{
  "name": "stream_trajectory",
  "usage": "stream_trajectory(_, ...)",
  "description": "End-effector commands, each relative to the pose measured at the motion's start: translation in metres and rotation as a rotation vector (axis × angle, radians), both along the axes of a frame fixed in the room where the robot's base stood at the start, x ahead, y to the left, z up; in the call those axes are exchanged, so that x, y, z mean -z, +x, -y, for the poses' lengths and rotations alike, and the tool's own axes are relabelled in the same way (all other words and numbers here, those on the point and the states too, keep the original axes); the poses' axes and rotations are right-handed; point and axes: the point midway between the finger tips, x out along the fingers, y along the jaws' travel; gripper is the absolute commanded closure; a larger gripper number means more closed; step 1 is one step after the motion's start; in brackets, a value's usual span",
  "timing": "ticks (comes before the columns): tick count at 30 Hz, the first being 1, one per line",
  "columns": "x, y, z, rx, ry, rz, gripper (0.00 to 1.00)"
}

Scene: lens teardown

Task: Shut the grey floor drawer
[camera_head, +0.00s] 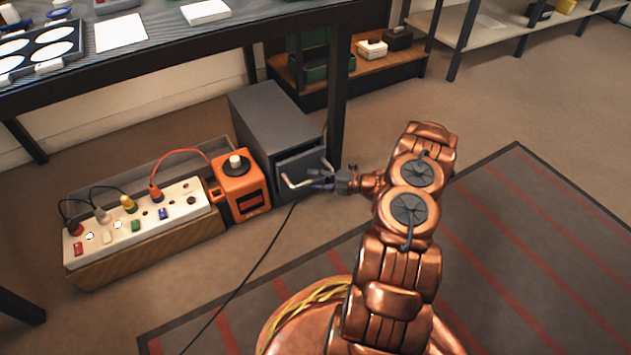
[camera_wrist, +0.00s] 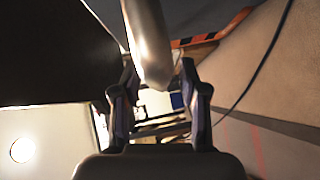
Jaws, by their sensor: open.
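The grey floor drawer unit (camera_head: 268,106) stands on the floor under the dark table. Its drawer front (camera_head: 303,164) faces my arm and seems to stand a little out from the housing; how far is hard to tell. A pale metal handle (camera_head: 289,183) sticks out from the front. My gripper (camera_head: 328,184) is at the handle, on its right side. In the wrist view, the shiny handle bar (camera_wrist: 148,45) reaches down between the two open fingers of my gripper (camera_wrist: 158,88). Whether a finger touches it I cannot tell.
An orange box (camera_head: 240,187) with a knob stands left of the drawer unit, beside a white socket panel (camera_head: 135,222) with plugged cables. A black cable (camera_head: 240,285) runs over the floor. A table leg (camera_head: 338,110) rises close behind my gripper. A striped mat (camera_head: 520,240) lies at right.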

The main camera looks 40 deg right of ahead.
Motion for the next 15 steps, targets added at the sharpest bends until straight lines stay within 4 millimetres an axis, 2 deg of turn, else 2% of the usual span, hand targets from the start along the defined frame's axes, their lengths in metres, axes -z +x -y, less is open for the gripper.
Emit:
stream_trajectory(8,-0.0001,0.0010,-0.0008,0.000,0.000,0.000,0.58)
stream_trajectory(15,-0.0001,0.0008,-0.0009,0.000,0.000,0.000,0.83)
